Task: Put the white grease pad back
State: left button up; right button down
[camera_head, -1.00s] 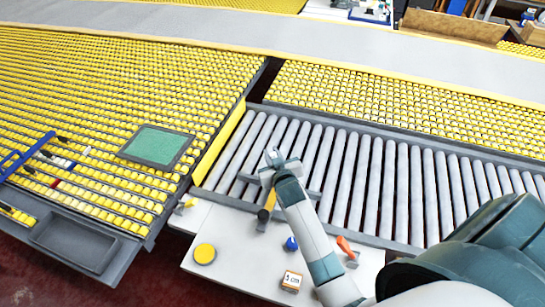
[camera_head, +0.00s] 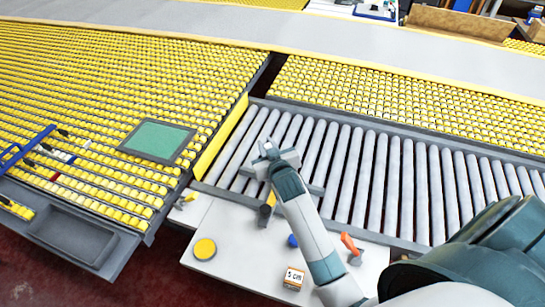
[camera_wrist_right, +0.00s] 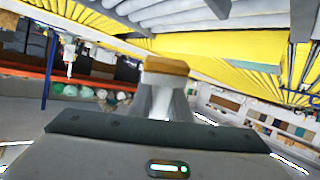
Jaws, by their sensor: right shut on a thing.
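My right gripper (camera_head: 268,150) is above the near left part of the grey roller bed, its fingers pointing away from me. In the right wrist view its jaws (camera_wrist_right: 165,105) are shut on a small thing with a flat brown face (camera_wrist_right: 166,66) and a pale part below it. This looks like the grease pad, but the fingers hide most of it and its white side is not clear. In the head view the held thing is hardly visible. My left gripper is out of view.
The white side table (camera_head: 225,235) carries a yellow round tin (camera_head: 204,249), a "5 cm" box (camera_head: 293,278), a blue item (camera_head: 292,240), an orange-handled tool (camera_head: 350,245) and a dark-headed tool (camera_head: 265,214). A green pad in a grey frame (camera_head: 157,140) lies on the yellow rollers.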

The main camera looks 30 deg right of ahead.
jog(key=s+a+r+n+y+b, duration=0.1)
jog(key=s+a+r+y+b, duration=0.1)
jog(key=s+a+r+b, duration=0.1)
jog(key=s+a+r+n+y+b, duration=0.1)
jog(key=s+a+r+b, duration=0.3)
jog(key=s+a+b, duration=0.2)
jog(key=s+a, duration=0.2)
jog(key=a, duration=0.1)
jog(key=shift+a+n+y, duration=0.35)
jog(key=shift+n+y, duration=0.05)
